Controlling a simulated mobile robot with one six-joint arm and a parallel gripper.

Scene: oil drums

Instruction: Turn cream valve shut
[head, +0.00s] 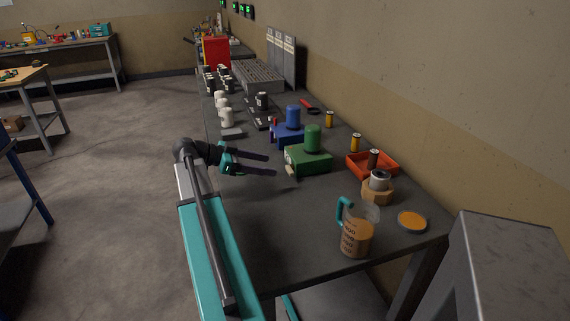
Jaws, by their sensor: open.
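A green block with a green cylinder on top (312,140) stands on the dark workbench. A small cream piece (291,170), which looks like the valve handle, sits low at the block's left front corner. Its exact angle is too small to tell. My gripper (272,165) is open and empty, its two dark fingers apart and pointing right toward the green block.
A similar blue unit (292,118) stands behind the green one. An orange tray (393,171), a measuring jug (357,238) of brown liquid and a round orange-topped dish (412,222) stand to the right. The bench front (285,245) is clear.

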